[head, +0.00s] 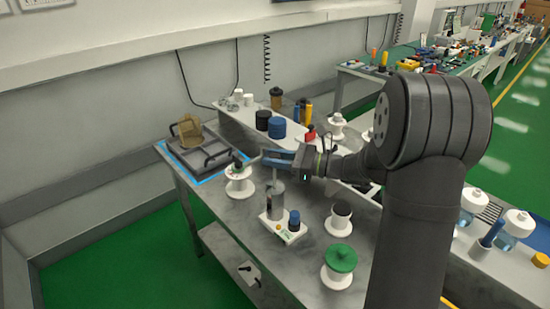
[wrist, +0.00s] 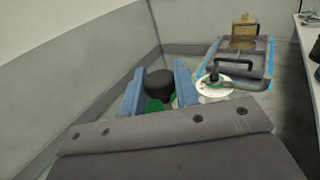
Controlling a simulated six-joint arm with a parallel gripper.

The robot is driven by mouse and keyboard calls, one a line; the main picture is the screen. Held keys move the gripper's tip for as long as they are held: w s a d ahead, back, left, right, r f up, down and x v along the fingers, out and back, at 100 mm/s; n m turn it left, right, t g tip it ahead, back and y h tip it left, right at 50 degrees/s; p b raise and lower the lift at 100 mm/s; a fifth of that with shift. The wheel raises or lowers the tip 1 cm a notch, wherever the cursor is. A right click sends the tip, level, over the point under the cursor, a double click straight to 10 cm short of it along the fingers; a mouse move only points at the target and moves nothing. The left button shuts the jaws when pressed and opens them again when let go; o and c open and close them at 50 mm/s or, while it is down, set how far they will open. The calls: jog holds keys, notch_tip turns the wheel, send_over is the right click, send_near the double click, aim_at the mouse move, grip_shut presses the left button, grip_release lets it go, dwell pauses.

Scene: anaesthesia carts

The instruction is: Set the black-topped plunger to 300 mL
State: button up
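The black plunger top (wrist: 159,83) is between the two blue fingers of my gripper (wrist: 160,80) in the wrist view. The fingers flank it closely, but I cannot tell whether both touch it. In the head view, my gripper (head: 278,157) is directly above a grey cylinder (head: 275,200) that stands upright on a white base (head: 284,230). The fingers hide most or all of the black top there. A blue knob (head: 294,218) stands on the base's right side. No volume markings are legible.
White spools stand around the cylinder: one at left (head: 239,182), a dark-topped one at right (head: 338,219) and a green-topped one (head: 340,262) in front. A grey tray (head: 216,150) with a handle lies at the table's back left. Cans and bottles line the rear shelf.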

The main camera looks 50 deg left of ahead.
grip_shut()
jog(key=shift+f, duration=1.05)
jog(key=o, duration=0.9)
grip_release()
jog(key=shift+w, duration=0.1)
jog(key=v, duration=1.7)
jog(key=shift+d, duration=0.2)
jog(key=x, duration=1.7)
jog(key=shift+a, duration=0.25)
